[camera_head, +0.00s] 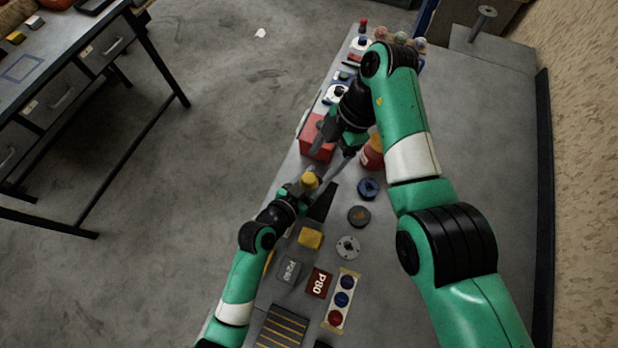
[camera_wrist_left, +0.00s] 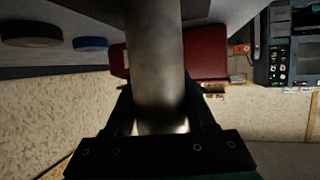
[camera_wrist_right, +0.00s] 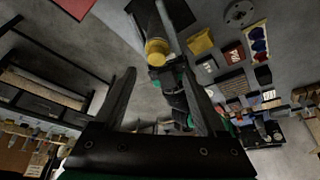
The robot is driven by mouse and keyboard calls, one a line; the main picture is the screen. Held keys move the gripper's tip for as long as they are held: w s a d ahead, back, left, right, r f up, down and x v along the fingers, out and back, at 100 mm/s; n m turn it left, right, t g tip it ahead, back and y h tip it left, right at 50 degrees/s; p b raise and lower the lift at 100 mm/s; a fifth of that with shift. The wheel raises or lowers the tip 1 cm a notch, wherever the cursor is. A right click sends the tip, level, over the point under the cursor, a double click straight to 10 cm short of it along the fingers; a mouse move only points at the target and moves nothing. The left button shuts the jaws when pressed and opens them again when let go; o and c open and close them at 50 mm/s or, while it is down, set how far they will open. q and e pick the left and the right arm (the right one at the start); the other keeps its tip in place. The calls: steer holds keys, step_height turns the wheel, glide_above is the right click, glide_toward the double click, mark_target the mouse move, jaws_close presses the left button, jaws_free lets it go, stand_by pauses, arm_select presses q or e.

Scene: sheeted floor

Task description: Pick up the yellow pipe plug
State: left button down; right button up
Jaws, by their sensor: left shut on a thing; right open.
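The yellow pipe plug (camera_head: 309,180) sits at the end of a grey metal pipe. In the right wrist view the plug (camera_wrist_right: 157,48) shows as a round yellow cap just beyond my fingertips, roughly between them. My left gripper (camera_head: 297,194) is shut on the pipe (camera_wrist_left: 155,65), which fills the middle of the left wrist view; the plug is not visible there. My right gripper (camera_wrist_right: 157,67) is open and empty, its fingers pointing toward the plug. In the head view the right gripper (camera_head: 331,164) is close beside the plug; I cannot tell whether they touch.
On the grey bench are a red box (camera_head: 317,139), a blue disc (camera_head: 369,188), a dark disc (camera_head: 359,216), a metal flange (camera_head: 348,247), a yellow block (camera_head: 310,238) and a brown P80 block (camera_head: 318,283). A drawer table (camera_head: 60,75) stands left.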

mark_target(310, 177)
steer(key=shift+w+x, duration=0.15)
steer(key=shift+x, duration=1.6)
steer(key=shift+w+x, duration=0.15)
steer(key=shift+x, duration=1.65)
jaws_close()
